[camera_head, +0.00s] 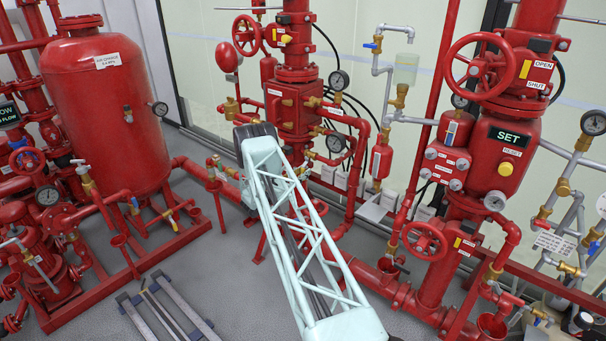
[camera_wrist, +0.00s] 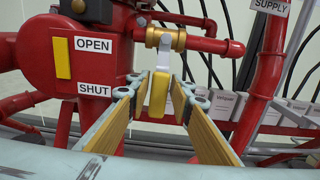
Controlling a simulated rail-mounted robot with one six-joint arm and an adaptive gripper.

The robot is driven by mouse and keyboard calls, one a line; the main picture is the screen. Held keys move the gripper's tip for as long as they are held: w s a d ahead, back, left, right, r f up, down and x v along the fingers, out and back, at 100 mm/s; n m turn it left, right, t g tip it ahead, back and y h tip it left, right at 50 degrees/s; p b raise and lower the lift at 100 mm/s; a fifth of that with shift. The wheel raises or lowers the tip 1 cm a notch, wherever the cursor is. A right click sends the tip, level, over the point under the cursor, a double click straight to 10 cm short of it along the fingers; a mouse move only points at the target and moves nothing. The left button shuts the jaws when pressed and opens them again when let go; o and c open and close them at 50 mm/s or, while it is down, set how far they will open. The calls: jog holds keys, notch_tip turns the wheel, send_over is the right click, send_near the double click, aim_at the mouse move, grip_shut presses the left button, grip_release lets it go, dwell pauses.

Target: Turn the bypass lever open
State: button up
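In the wrist view, a yellow-handled lever (camera_wrist: 159,93) hangs straight down on a grey shank from a brass valve (camera_wrist: 166,39) on a red pipe. I take it as the bypass lever, though no label on it names it. My gripper (camera_wrist: 161,100) is open, with its two yellow-padded fingers on either side of the lever. A gap shows on each side, so neither finger appears to touch it. How deep the lever sits between the fingertips is hard to tell. In the head view, my pale lattice arm reaches toward the middle riser, and the gripper is not discernible there.
Left of the lever is a red valve body (camera_wrist: 66,70) with OPEN and SHUT labels and a yellow marker. A red pipe labelled SUPPLY (camera_wrist: 264,75) stands on the right. The head view shows a red tank (camera_head: 105,115) at left and the SET valve station (camera_head: 508,140) at right.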

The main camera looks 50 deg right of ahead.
jog(key=shift+d, duration=0.15)
jog(key=shift+c, duration=0.7)
grip_shut()
